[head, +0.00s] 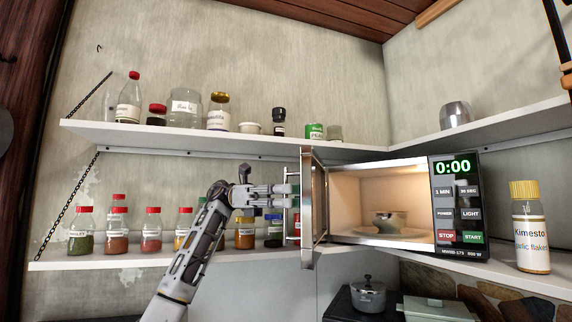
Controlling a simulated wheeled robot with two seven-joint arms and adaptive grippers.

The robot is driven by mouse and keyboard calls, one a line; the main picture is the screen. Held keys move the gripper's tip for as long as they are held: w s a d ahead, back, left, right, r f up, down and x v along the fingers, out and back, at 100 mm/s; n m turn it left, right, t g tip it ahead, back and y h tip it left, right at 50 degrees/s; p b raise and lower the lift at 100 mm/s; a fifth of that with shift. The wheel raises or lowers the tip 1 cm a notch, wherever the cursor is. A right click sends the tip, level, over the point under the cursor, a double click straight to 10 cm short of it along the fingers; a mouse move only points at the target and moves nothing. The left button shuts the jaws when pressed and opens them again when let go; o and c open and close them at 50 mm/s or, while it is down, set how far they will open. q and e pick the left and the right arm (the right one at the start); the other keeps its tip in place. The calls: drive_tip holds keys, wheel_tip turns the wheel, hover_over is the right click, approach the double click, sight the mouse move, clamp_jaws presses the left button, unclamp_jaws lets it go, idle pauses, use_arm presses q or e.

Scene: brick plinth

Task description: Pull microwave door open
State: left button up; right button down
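The microwave (458,244) stands on the shelf at the right, with a black control panel showing 0:00. Its door (308,210) is swung wide open and shows nearly edge-on at the left of the lit cavity. A bowl (388,222) sits inside. The door handle (288,220) is a vertical bar on the door's left side. My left gripper (287,196) reaches in from the left, with its fingertips at the handle. A gap shows between its two fingers. Whether they touch the bar is unclear. My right gripper is not in view.
Red-capped spice jars (151,232) line the lower shelf behind my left arm. Jars and bottles stand on the upper shelf (180,133). A yellow-capped jar (531,230) stands right of the microwave. A pot (368,296) is below.

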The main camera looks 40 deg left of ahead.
sight(284, 170)
use_arm(q)
drive_tip(key=r, duration=0.4)
drive_tip(key=shift+a+r, duration=0.2)
drive_tip(key=shift+a, duration=0.05)
drive_tip(key=shift+d+r, duration=0.25)
drive_tip(key=shift+r, duration=1.4)
